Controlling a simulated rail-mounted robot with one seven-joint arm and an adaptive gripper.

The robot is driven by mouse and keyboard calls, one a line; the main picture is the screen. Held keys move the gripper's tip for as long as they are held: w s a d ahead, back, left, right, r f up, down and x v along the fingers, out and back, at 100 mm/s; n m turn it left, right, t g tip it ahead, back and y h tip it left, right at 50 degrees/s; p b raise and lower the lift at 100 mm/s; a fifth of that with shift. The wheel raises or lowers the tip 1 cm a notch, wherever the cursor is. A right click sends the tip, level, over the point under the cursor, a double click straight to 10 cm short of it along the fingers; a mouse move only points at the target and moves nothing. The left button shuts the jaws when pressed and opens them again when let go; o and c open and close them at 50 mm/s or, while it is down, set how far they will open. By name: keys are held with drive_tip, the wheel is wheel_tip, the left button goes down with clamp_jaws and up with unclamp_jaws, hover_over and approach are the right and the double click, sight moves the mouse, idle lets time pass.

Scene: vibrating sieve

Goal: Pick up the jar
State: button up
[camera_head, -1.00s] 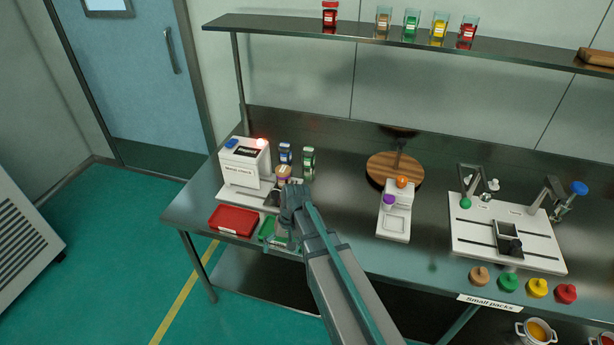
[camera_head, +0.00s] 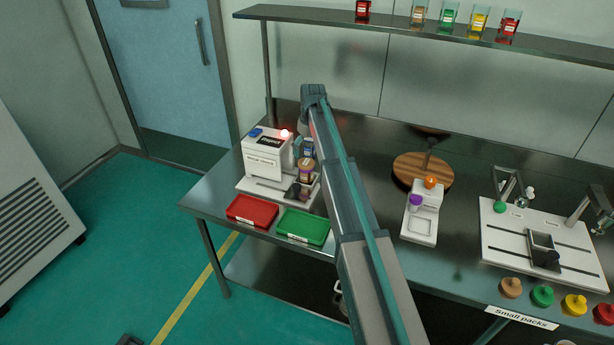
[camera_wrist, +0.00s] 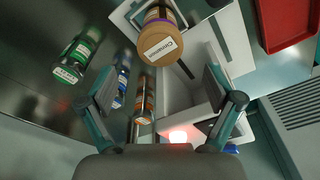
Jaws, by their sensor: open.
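Several jars show near my gripper. A jar with a brown lid and a label that seems to read "Cinnamon" (camera_wrist: 160,36) stands by the white machine; in the head view this jar (camera_head: 306,170) is just below my gripper (camera_head: 299,140). In the wrist view, my gripper (camera_wrist: 161,88) is open, its fingers spread and apart from this jar. A green-labelled jar (camera_wrist: 78,54), a blue-labelled jar (camera_wrist: 122,82) and an orange-brown jar (camera_wrist: 146,98) show to the left of or between the fingers. My arm hides part of this area in the head view.
The white machine (camera_head: 262,157) has a lit red lamp. A red tray (camera_head: 252,209) and a green tray (camera_head: 303,226) lie in front. A small white device (camera_head: 421,220) and round wooden board (camera_head: 410,172) stand right. A shelf (camera_head: 390,29) runs above.

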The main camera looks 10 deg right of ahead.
sight(307, 162)
drive_tip(key=f, duration=0.1)
drive_tip(key=f+p, duration=0.1)
drive_tip(key=f, duration=0.3)
drive_tip(key=shift+w, duration=0.4)
drive_tip(key=shift+w+a+f+p, duration=0.15)
drive_tip(key=shift+f+p, duration=0.55)
drive_tip(key=shift+f, duration=0.65)
drive_tip(key=shift+s+a+f+p, duration=0.1)
drive_tip(key=shift+f+p, duration=0.55)
drive_tip(key=shift+f, duration=0.7)
drive_tip(key=c, duration=1.4)
drive_tip(key=shift+r, duration=0.15)
